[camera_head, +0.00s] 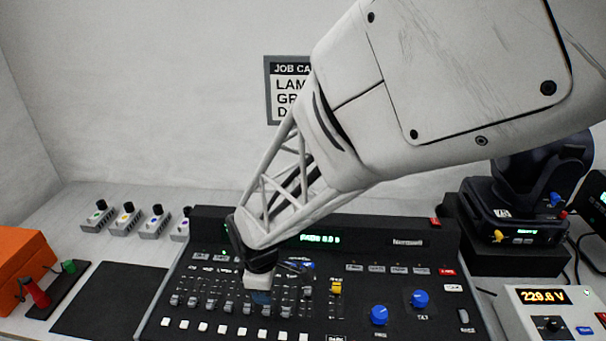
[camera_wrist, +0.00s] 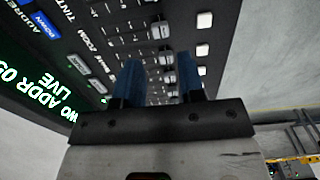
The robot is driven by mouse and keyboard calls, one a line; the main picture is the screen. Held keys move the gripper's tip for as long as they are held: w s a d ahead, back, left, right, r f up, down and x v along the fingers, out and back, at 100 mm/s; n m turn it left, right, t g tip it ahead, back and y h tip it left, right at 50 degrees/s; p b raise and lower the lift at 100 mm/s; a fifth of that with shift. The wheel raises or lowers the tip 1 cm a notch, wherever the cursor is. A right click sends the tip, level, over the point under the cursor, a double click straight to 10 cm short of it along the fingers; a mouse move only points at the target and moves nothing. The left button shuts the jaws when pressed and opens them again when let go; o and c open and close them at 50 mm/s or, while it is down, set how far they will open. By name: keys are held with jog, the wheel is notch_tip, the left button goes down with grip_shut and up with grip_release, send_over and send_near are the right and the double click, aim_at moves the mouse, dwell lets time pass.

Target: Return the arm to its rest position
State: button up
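My arm reaches in from the upper right in the head view. My gripper (camera_head: 260,290) is low over the fader area of a black lighting console (camera_head: 400,255), and my wrist hides part of that area. In the wrist view my gripper (camera_wrist: 160,80) shows two blue fingers apart, with nothing seen held between them. A grey fader cap (camera_wrist: 161,29) of the console shows beyond the gap. I cannot tell whether the fingers touch the console.
A moving-head light (camera_head: 515,215) stands at right on a black block. A power meter (camera_head: 550,310) reads 229.6 V. Several small knobbed boxes (camera_head: 125,217) line the back left. An orange box (camera_head: 25,260) is far left. A job card (camera_head: 285,95) hangs behind my arm.

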jog(key=d+r+m, duration=0.5)
jog(key=d+r, duration=0.2)
jog(key=d, duration=0.3)
jog(key=s+d+r+m+t, duration=0.1)
jog(key=s+d+r+m, duration=0.4)
jog(key=d, duration=0.5)
jog(key=s+d+r+m+t, duration=0.1)
jog(key=s+d+r+m, duration=0.5)
jog(key=d, duration=0.5)
notch_tip(320, 180, up, 2)
jog(key=shift+s+d+r+m+t, duration=0.1)
jog(key=shift+s+d+m+t, duration=0.2)
jog(key=shift+m, duration=0.8)
